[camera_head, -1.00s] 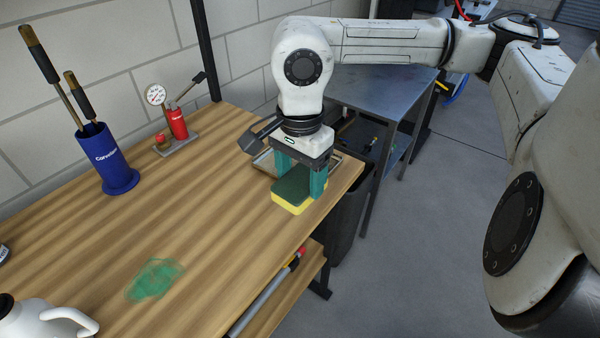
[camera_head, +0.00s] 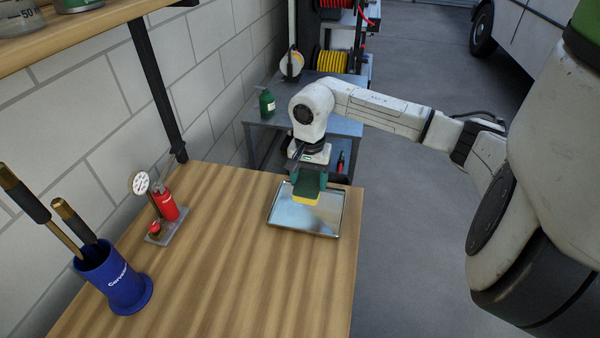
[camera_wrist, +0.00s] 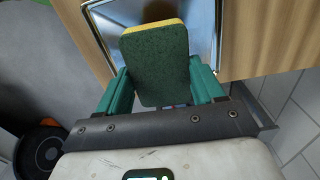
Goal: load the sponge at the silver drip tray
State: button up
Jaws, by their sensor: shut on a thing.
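The sponge (camera_head: 306,193) is yellow with a dark green scouring face. My gripper (camera_head: 309,181) is shut on it, with a teal finger on either side. In the wrist view the sponge (camera_wrist: 160,62) sits between the two fingers, its green face toward the camera. The silver drip tray (camera_head: 290,221) lies flat at the far right end of the wooden bench. The sponge is over the tray's far part in the head view. I cannot tell whether it touches the tray's floor. The tray (camera_wrist: 112,22) also shows behind the sponge in the wrist view.
A blue holder (camera_head: 112,277) with brass-tipped tools and a red gauge pump (camera_head: 164,207) stand at the left of the wooden bench (camera_head: 220,270). A metal side table (camera_head: 262,115) with a green bottle (camera_head: 267,103) stands beyond. The bench before the tray is clear.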

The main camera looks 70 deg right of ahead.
jog(key=shift+f+b, duration=1)
jog(key=shift+f, duration=2.05)
jog(key=shift+f+b, duration=0.7)
jog(key=shift+b, duration=0.25)
dwell(0.8)
jog(key=shift+r, duration=0.1)
jog(key=shift+r+p, duration=1.35)
jog(key=shift+r, duration=2.15)
